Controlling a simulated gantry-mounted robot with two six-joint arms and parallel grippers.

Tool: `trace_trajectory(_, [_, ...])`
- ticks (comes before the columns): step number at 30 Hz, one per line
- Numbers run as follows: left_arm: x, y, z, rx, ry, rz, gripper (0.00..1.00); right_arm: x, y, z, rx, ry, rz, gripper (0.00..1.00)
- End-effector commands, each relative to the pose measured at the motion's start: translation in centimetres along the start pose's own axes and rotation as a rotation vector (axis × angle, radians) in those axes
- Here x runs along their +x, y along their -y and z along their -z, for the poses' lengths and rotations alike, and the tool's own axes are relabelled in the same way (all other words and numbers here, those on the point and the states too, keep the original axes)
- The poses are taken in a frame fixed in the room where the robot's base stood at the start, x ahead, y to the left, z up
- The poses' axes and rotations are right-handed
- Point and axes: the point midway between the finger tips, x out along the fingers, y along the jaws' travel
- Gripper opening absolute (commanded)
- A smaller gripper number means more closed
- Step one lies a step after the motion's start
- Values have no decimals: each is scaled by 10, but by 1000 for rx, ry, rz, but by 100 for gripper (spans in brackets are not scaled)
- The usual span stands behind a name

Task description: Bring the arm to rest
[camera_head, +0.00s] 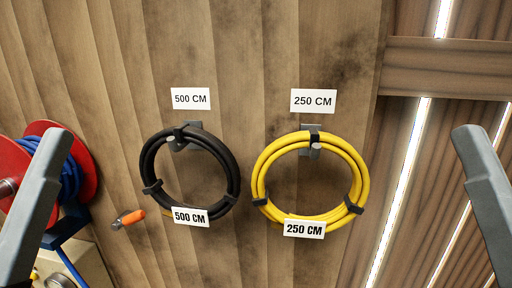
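Grey links of my two arms show at the picture's sides, the left one slanting up from the lower left corner and the right one from the lower right edge. Neither gripper shows in this view, so whether they are open, shut or holding anything is hidden. The left link stands in front of part of a red hose reel (84,152) with blue hose. The right link stands in front of the slatted wood at the right.
A black hose coil (235,176) labelled 500 CM and a yellow hose coil (362,176) labelled 250 CM hang on hooks on the wooden wall (240,50). An orange-handled tool (131,217) is at lower left, above a beige box (92,262). Light strips run at right.

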Motion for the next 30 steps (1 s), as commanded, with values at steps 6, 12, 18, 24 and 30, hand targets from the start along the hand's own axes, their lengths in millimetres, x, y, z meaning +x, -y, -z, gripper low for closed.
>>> trace_trajectory(6, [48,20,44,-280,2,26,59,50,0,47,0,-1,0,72])
trace_trajectory(12, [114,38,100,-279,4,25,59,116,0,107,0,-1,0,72])
trace_trajectory(18, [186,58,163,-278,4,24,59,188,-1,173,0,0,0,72])
trace_trajectory(24, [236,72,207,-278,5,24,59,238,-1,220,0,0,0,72])
trace_trajectory(30, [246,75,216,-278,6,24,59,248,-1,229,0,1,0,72])
